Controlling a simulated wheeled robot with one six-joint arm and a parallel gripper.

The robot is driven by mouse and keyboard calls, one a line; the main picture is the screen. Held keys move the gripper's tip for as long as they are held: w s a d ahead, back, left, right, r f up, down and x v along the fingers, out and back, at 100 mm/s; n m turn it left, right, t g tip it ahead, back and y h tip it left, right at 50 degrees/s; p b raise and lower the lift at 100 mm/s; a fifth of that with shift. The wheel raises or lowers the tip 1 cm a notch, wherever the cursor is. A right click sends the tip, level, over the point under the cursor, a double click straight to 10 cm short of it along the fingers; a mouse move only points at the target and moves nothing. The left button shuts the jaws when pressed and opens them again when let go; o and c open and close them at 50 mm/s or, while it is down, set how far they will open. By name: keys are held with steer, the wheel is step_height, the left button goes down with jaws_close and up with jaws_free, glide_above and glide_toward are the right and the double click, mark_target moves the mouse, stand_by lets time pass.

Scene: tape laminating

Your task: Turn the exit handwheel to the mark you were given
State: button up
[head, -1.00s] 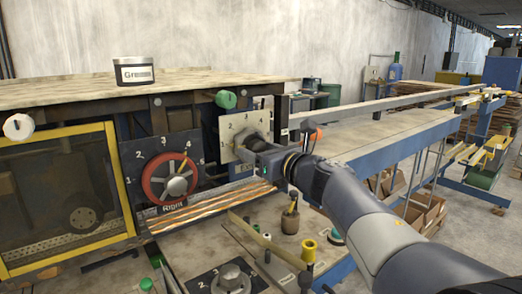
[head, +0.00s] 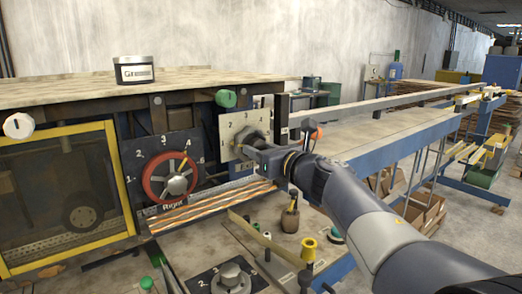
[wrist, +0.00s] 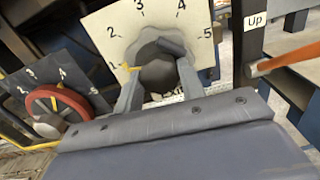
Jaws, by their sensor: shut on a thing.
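The exit handwheel is a dark grey lobed knob (head: 250,141) in front of a pale plate (head: 228,130) with numbers around it. In the wrist view the knob (wrist: 160,55) sits between my fingers, and its yellow pointer (wrist: 130,67) is at the 1 on the plate (wrist: 105,28). The numbers run from 1 on the left over the top to 5 on the right. My gripper (head: 258,148) is shut on the knob; in the wrist view its fingers (wrist: 158,88) are either side of it. The label below the knob is mostly hidden.
A red handwheel (head: 158,186) with its own numbered plate is to the left, above the label "Right". An orange-ended lever (head: 315,132) stands right of my gripper. Another numbered knob (head: 230,278) is low in front. A tin (head: 133,70) stands on the machine top.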

steer(key=m+p, duration=0.2)
steer(key=m, duration=0.2)
steer(key=shift+r, duration=0.15)
steer(key=m+p, duration=0.1)
steer(key=m, duration=0.2)
steer(key=shift+m+p, duration=0.3)
steer(key=shift+m, duration=0.1)
steer(key=m+p, duration=0.2)
steer(key=m, duration=0.3)
steer(key=shift+a+p, duration=0.1)
steer(key=shift+p, duration=0.25)
steer(key=shift+m+p, duration=0.6)
steer(key=shift+m, duration=0.7)
steer(key=o, duration=1)
